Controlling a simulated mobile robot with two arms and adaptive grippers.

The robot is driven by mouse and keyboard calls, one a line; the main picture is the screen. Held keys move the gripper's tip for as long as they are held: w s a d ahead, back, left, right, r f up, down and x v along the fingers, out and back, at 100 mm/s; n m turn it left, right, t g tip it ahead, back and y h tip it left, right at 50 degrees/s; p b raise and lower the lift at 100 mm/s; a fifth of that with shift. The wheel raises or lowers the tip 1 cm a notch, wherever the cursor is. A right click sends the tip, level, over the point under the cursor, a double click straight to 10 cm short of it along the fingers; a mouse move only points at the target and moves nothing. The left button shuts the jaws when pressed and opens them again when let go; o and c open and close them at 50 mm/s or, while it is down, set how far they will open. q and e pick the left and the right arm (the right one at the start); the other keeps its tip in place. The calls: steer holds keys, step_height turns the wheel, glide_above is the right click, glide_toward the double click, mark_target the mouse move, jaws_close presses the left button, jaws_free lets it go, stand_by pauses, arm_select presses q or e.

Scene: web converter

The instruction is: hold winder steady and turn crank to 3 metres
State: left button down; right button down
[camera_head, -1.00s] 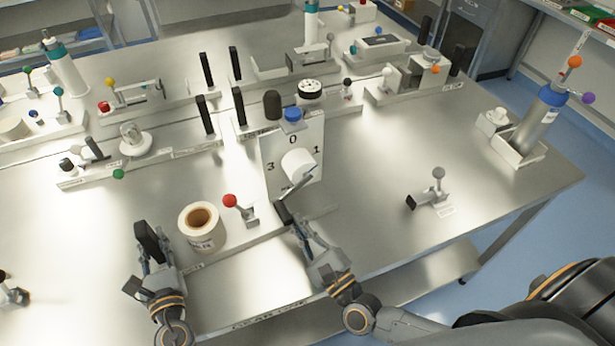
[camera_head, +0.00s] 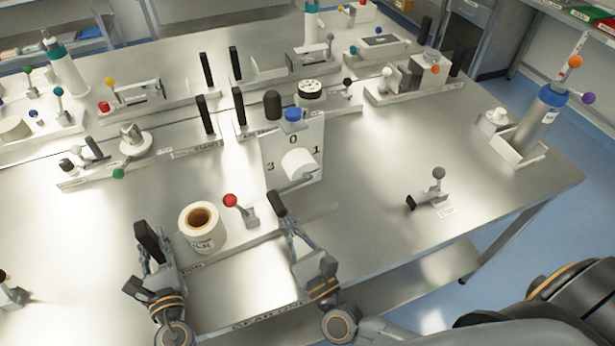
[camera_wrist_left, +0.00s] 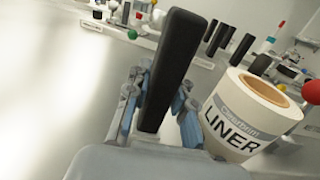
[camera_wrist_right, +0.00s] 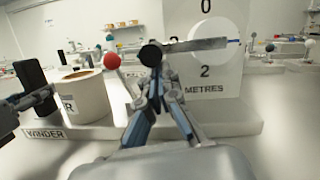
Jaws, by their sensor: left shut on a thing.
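The winder's white dial plate (camera_head: 308,140) stands upright on its base, showing 0, 1 and 3 in the head view; the right wrist view also shows 2 and METRES on the plate (camera_wrist_right: 205,88). The silver crank arm (camera_head: 292,186) points left and slightly down, towards the 3 side. Its black handle (camera_head: 277,203) sticks out towards me. My right gripper (camera_head: 284,220) is at this handle, which also shows at the fingertips in the right wrist view (camera_wrist_right: 151,54); whether the fingers grip it is unclear. My left gripper (camera_head: 152,262) is shut on the winder's upright black post (camera_wrist_left: 168,70).
A white LINER roll (camera_head: 201,228) stands on the base between my grippers. A red-knobbed lever (camera_head: 231,201) is just left of the dial. Several fixtures fill the back.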

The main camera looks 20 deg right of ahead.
arm_select(q)
steer(key=shift+s+f, duration=0.1)
steer(key=shift+f, duration=0.45)
arm_select(e)
steer(key=v, duration=1.2)
steer(key=shift+s, duration=0.1)
arm_select(q)
steer(key=shift+r, duration=0.1)
arm_select(e)
steer(key=shift+r, duration=0.15)
arm_select(q)
steer(key=shift+r+p, duration=0.25)
steer(key=shift+p, duration=0.05)
arm_select(e)
steer(key=shift+r, duration=0.2)
arm_select(q)
steer(key=c, duration=1.1)
jaws_free()
steer(key=shift+o, duration=0.2)
steer(key=shift+w+r, duration=0.1)
steer(key=shift+w, duration=0.1)
